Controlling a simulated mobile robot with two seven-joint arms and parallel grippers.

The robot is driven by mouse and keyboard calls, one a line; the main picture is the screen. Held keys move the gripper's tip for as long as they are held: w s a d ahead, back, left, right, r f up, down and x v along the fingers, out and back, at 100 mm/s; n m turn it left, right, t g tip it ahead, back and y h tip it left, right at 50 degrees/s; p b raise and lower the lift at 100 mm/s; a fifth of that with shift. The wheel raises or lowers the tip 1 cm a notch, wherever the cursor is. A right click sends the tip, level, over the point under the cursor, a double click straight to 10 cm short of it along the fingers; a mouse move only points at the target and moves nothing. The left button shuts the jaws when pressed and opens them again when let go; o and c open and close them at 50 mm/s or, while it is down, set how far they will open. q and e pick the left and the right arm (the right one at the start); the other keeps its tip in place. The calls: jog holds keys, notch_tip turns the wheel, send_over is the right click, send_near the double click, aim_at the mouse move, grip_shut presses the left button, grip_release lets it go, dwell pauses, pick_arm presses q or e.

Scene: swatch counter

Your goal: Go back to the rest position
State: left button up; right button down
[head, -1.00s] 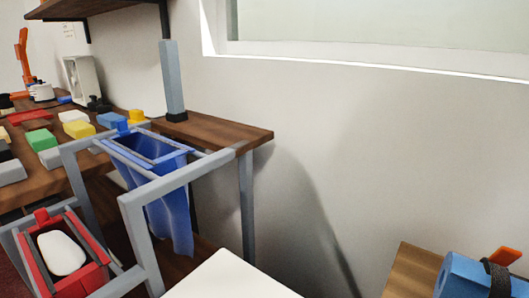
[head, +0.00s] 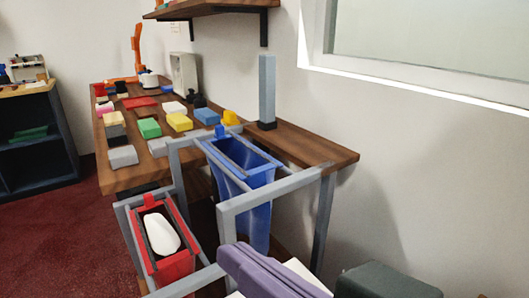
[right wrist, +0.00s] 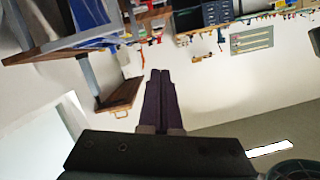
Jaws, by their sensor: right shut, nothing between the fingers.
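My right gripper (head: 236,260) shows at the bottom of the head view, with purple fingers and a dark grey body. Its fingers are closed together with nothing between them. In the right wrist view the closed fingers (right wrist: 159,88) point up the picture and touch nothing. In the head view the gripper appears just in front of the grey frame that holds the blue bin (head: 253,215); I cannot tell the exact gap. My left gripper is not in view.
A wooden counter (head: 315,148) carries several coloured blocks and a grey post (head: 267,90). A red bin (head: 178,265) with a white item (head: 161,234) stands lower left. A dark shelf unit (head: 40,150) is at far left. Red carpet (head: 60,240) there is open.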

notch_tip(320, 180, up, 6)
jog(key=p, duration=0.2)
jog(key=s+d+f+m+g+h+p, duration=0.15)
jog(key=s+d+g+h+p, duration=0.35)
jog(key=d, duration=0.5)
jog(key=s+d+f+m+g+h+p, duration=0.1)
jog(key=s+d+f+g+h+p, duration=0.1)
jog(key=s+d+h+p, duration=0.6)
notch_tip(320, 180, up, 37)
jog(key=d+y+p, duration=0.2)
jog(key=p, duration=3.2)
jog(key=shift+w+d+g+y, duration=0.3)
jog(key=shift+d+y, duration=0.05)
jog(key=shift+y, duration=0.05)
jog(key=shift+f, duration=0.1)
